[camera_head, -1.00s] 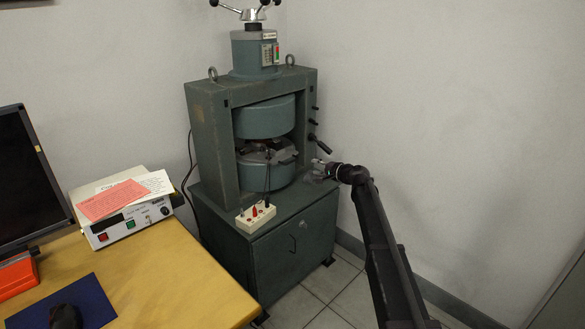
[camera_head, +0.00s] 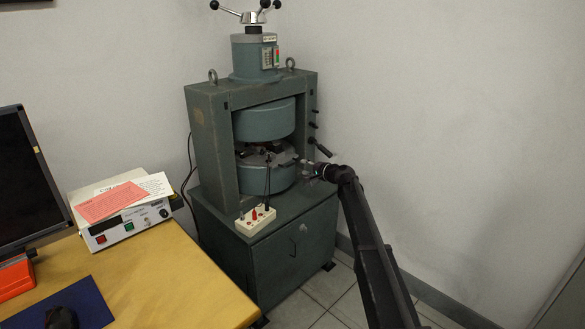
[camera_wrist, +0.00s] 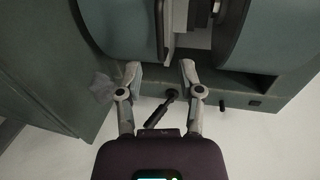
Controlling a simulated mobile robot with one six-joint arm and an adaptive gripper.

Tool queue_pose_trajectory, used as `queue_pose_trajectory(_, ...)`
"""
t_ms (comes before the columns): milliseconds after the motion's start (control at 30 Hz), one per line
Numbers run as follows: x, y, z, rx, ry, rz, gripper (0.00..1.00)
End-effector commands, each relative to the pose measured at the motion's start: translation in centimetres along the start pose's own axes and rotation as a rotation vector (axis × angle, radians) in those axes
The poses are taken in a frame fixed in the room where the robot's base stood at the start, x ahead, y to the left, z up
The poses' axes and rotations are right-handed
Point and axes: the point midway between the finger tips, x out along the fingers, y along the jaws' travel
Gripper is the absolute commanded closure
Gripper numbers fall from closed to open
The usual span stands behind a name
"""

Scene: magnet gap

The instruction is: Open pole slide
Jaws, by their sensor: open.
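The magnet (camera_head: 203,145) is a grey-green frame with an upper pole drum (camera_head: 264,121) and a lower pole drum (camera_head: 267,180). In the gap between them lie grey metal parts, among them a pale plate (camera_head: 284,158) that reaches toward the right side. In the wrist view the drums stand left and right, and a pale upright plate (camera_wrist: 168,40) shows between them. My gripper (camera_head: 307,168) is at the right side of the gap, near the plate's end. In the wrist view my gripper (camera_wrist: 160,68) is open and empty, its fingertips straddling the plate's line. Contact cannot be told.
A dark lever (camera_head: 321,149) sticks out from the magnet's right side, near my gripper; the wrist view shows a black-handled lever (camera_wrist: 161,110) between the fingers. A white terminal box (camera_head: 256,220) stands on the cabinet (camera_head: 290,250). A desk (camera_head: 180,285) is at left.

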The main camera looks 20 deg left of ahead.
Motion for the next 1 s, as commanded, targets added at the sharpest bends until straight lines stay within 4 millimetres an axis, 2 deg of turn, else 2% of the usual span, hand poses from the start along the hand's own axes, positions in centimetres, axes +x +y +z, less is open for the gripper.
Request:
queue_pose_trajectory(33, 1.1, 0.1, -0.1, 0.000, -0.001, 0.000, 0.52)
queue_pose_trajectory(300, 5.1, 0.1, -0.1, 0.000, -0.001, 0.000, 0.52)
queue_pose_trajectory(500, 7.1, 0.1, -0.1, 0.000, 0.000, 0.000, 0.52)
queue_pose_trajectory(700, 7.8, 0.0, 0.0, 0.000, 0.000, 0.000, 0.52)
queue_pose_trajectory(1000, 7.9, 0.0, 0.0, 0.000, 0.000, 0.000, 0.52)
